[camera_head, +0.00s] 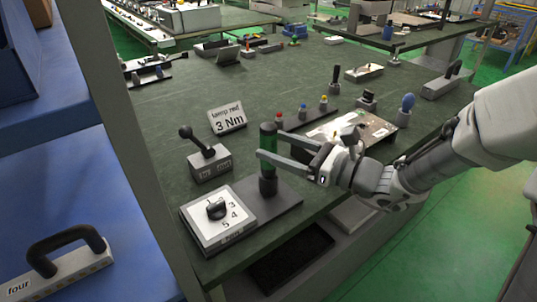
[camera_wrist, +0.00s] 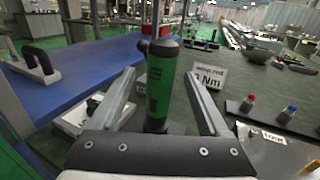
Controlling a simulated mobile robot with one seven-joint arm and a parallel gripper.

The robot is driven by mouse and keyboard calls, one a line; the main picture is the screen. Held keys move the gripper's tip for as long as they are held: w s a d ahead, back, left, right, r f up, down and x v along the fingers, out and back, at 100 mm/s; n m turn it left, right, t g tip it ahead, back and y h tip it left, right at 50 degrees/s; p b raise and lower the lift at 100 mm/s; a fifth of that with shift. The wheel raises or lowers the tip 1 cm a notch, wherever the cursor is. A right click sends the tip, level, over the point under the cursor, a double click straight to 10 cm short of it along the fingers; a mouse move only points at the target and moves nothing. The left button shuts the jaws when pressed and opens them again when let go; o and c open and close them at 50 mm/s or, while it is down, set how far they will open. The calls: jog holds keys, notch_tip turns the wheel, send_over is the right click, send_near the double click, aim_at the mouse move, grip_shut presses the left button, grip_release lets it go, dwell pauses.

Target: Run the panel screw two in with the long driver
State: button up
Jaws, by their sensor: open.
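A green-and-black upright tool (camera_head: 268,142), which looks like the driver, stands in a dark holder on a grey base plate. It also shows in the wrist view (camera_wrist: 160,85), with small print I cannot read. My gripper (camera_head: 268,145) is open, with one finger on each side of the green handle. In the wrist view its fingers (camera_wrist: 159,74) flank the handle with gaps, apparently not gripping it. A pale panel (camera_head: 378,131) lies right of the gripper, partly hidden by my wrist. I cannot make out screw two.
A white dial box (camera_head: 232,232) with numbers sits on the same base plate. A lever box (camera_head: 210,165) and a "lamp red 3 Nm" card (camera_head: 228,119) stand behind it. Coloured-top pieces (camera_head: 302,112) stand in a dark rack behind the panel. A blue shelf (camera_head: 60,205) is left.

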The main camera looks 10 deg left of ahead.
jog(key=b+x, duration=0.1)
jog(key=x, duration=0.4)
jog(key=shift+w+a+f+b, duration=0.1)
jog(key=shift+w+a+b, duration=0.05)
jog(key=shift+a+b, duration=0.15)
grip_shut()
